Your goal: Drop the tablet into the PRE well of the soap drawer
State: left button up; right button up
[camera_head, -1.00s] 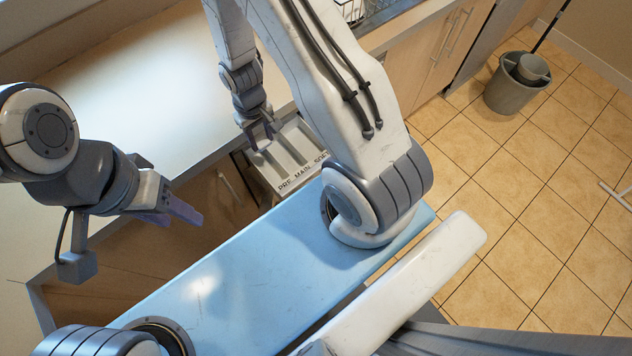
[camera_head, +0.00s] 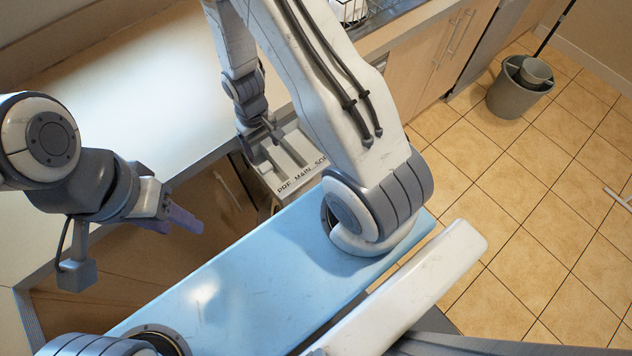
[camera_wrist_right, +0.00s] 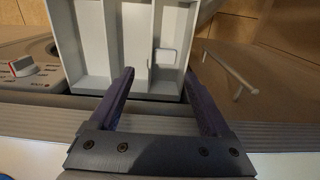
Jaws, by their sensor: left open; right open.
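The grey soap drawer (camera_head: 268,180) is pulled out under the counter edge, its wells marked PRE, MAIN and SOF along the near edge. In the right wrist view the drawer (camera_wrist_right: 134,84) shows three long wells. A small white tablet (camera_wrist_right: 166,56) appears to lie in the right-hand well there, which looks like the PRE side. My right gripper (camera_head: 266,146) is open over the drawer, and its purple fingers (camera_wrist_right: 160,72) are spread with nothing between the tips. My left gripper (camera_head: 185,217) is open and empty, left of the drawer.
A control panel with a dial (camera_wrist_right: 22,66) is beside the drawer. A cabinet handle (camera_wrist_right: 232,72) is on its other side. A white counter (camera_head: 130,80) lies behind. A grey bucket (camera_head: 520,88) stands on the tiled floor far right.

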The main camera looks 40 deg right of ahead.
notch_tip(320, 180, up, 10)
jog(key=shift+r, duration=0.25)
dwell(0.6)
jog(key=s+a+r+n, duration=0.3)
jog(key=s+a+r, duration=0.3)
jog(key=s, duration=0.3)
jog(key=s+a+r+n+y, duration=0.1)
jog(key=s+a+r+n, duration=0.3)
jog(key=s, duration=0.5)
notch_tip(320, 180, up, 4)
jog(key=shift+s+a+f, duration=0.2)
jog(key=shift+s+a, duration=0.05)
jog(key=shift+a, duration=1)
